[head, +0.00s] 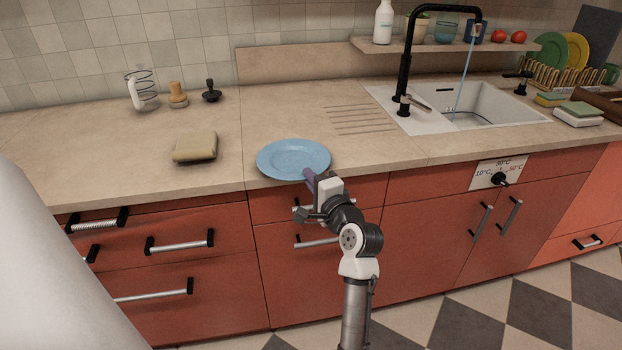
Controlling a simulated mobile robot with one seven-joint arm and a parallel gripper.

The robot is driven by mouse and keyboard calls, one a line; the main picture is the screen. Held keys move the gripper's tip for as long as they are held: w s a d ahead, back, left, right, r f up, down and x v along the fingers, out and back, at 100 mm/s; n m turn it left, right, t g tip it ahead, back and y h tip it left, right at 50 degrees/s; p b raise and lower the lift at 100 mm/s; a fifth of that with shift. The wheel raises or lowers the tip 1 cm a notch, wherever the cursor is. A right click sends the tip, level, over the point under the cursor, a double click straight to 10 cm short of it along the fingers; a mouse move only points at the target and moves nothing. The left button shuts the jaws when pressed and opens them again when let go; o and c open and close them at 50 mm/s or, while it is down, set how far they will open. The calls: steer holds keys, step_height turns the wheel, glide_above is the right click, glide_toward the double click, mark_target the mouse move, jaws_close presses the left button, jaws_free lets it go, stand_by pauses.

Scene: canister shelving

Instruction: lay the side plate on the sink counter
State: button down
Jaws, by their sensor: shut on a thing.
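The side plate (292,156) is a light blue round plate in the head view. It is at the front edge of the sink counter (240,125), left of the sink, and looks close to level. I cannot tell whether its underside touches the counter. My gripper (309,176) is shut on the plate's near rim, reaching in from the front. The fingertips are partly hidden by the wrist.
A folded yellowish cloth (195,147) lies left of the plate. The white sink (470,106) with a black faucet (408,60) and running water is right. Sponges (578,112) and a dish rack (560,75) stand far right. Counter behind the plate is clear.

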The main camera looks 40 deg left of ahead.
steer(key=shift+f, duration=0.4)
stand_by(0.4)
steer(key=c, duration=1.5)
jaws_free()
steer(key=shift+f, duration=0.1)
steer(key=v, duration=0.7)
